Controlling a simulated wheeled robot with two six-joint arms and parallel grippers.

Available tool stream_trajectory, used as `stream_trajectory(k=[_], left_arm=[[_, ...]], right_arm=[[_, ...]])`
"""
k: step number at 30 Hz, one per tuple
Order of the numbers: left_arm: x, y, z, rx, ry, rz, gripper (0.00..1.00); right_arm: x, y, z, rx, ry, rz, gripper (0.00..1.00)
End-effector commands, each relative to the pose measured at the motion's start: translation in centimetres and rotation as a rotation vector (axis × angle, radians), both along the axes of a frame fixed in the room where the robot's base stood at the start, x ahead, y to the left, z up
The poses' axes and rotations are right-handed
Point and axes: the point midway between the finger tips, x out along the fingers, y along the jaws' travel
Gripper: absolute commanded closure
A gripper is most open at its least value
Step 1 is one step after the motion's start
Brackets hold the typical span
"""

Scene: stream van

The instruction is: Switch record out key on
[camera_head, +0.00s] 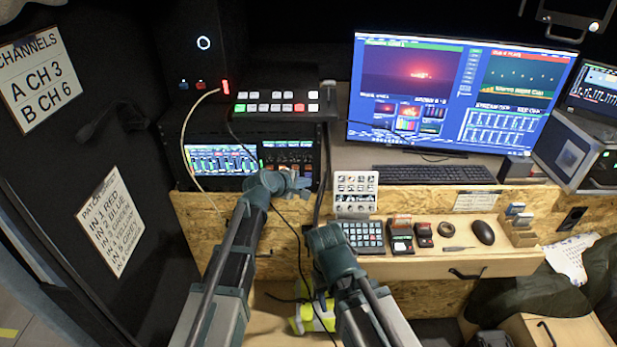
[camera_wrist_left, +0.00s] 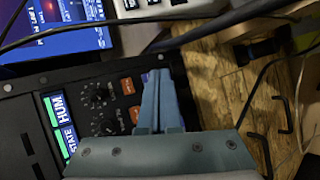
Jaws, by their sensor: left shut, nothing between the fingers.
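A dark rack panel (camera_head: 288,158) stands at the left below the switcher, with orange-lit parts. My left gripper (camera_head: 298,184) is shut and empty in front of the panel's lower right part. In the left wrist view its fingertips (camera_wrist_left: 158,76) lie together beside the orange keys; contact cannot be told. My right arm shows, but its fingers do not.
A switcher with lit buttons (camera_head: 275,104) sits above the rack. A white cable (camera_head: 186,150) hangs left of it, and a dark cable runs past my left gripper. A wooden desk edge (camera_head: 400,208) with a keypad (camera_head: 362,237) and monitor (camera_head: 455,95) lies to the right.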

Motion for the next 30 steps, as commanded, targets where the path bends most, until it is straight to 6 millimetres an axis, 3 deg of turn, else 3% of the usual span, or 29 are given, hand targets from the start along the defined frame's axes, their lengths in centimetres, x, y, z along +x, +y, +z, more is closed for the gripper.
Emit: stream_trajectory(k=[30], left_arm=[[1.3,0.0,0.0,0.000,0.000,0.000,1.00]], right_arm=[[0.0,0.0,0.0,0.000,0.000,0.000,0.50]])
